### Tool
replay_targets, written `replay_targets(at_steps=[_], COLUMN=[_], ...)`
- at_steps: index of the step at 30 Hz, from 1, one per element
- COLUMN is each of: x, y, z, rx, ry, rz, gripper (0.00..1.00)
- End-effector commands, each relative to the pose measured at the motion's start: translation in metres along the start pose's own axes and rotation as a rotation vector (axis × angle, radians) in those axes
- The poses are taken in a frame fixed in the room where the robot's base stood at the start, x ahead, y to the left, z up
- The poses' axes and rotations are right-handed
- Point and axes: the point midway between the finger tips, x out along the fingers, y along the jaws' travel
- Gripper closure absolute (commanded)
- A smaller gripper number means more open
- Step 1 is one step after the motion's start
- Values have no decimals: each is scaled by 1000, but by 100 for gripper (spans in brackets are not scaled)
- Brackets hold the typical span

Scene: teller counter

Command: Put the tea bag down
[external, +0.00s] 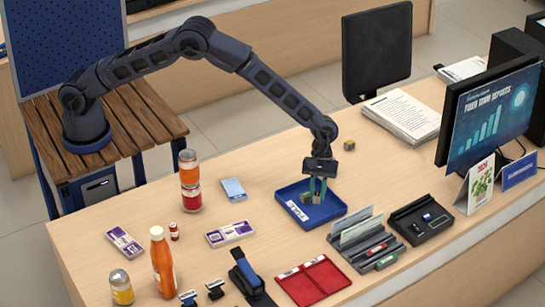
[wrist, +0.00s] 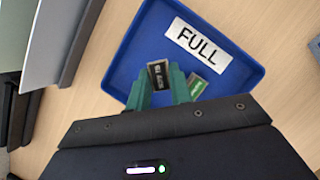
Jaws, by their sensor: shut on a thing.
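My gripper (external: 317,189) is low over the blue tray (external: 325,218), its green fingers reaching inside the rim. In the wrist view my gripper (wrist: 160,88) is shut on a small dark packet with pale lettering (wrist: 158,73), apparently the tea bag. It stands between the fingers; whether it touches the tray floor is unclear. A small green and white item (wrist: 196,86) is in the tray, just right of the right finger.
A grey sorter with upright cards (external: 356,240) stands right of the tray, a black box (external: 420,221) beyond it. A purple and white packet (external: 229,233) and a blue packet (external: 233,189) lie to the left. Red trays (external: 313,280) are in front.

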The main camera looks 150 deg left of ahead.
Motion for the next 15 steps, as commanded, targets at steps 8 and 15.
replay_targets(at_steps=[8, 15], x=[32, 33], y=[0, 0], z=[-13, -14], rx=[-1, 0], ry=[-1, 0], rz=[-1, -1], gripper=[100, 100])
